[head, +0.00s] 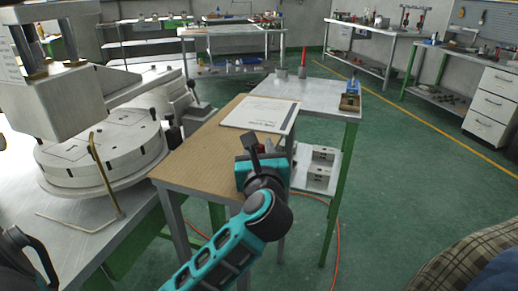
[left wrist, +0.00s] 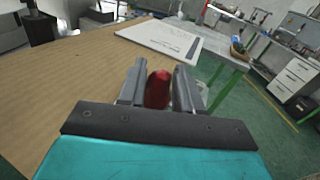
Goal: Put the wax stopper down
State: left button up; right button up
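My left gripper (left wrist: 159,88) has its two grey fingers closed around a dark red wax stopper (left wrist: 158,92) with a rounded top. In the head view, my left gripper (head: 256,143) hangs near the front right corner of the wooden tabletop (head: 205,160). There the stopper is mostly hidden by the gripper body. The wooden tabletop also shows in the left wrist view (left wrist: 75,85). I cannot tell whether the stopper touches the tabletop. My right gripper is not in view.
A white board with a printed sheet (head: 260,113) lies at the far end of the wooden top. A grey metal table (head: 315,93) beyond it holds a red-topped item (head: 303,60) and a small tray (head: 349,102). A round machine (head: 100,150) stands left. Much of the wooden top is bare.

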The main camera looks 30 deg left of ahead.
pick_arm(q)
jog(key=o, duration=0.3)
jog(key=shift+r, duration=0.1)
jog(key=shift+s+d+r, duration=0.1)
jog(key=v, duration=0.7)
